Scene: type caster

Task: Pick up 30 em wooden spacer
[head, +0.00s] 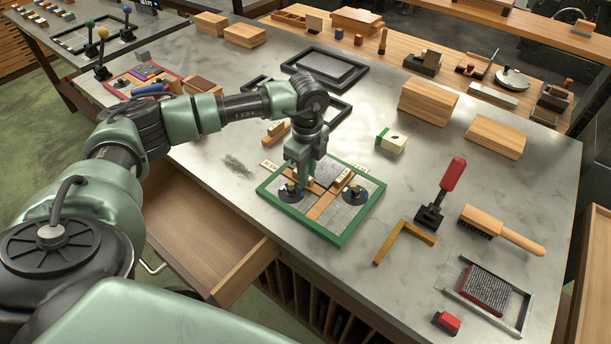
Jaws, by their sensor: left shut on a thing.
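My left gripper (304,182) points down into the green-framed tray (345,236) on the marble bench, at its left compartment. It is shut on a small wooden piece, mostly hidden by the fingers; I cannot read a size on it. A wooden strip (320,206) divides the tray, and a second wooden block (343,179) stands in the right part. Small paper labels lie at the tray's back edge, including a left label (269,165); its text is too small to read surely. A dark round disc (290,193) lies beside the gripper. My right gripper is not in view.
A wooden block (276,133) lies behind the tray. A wooden corner piece (404,240), a red-handled tool (443,195), a brush (500,229) and a type tray (487,292) stand to the right. An open drawer (205,237) juts out at the front left.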

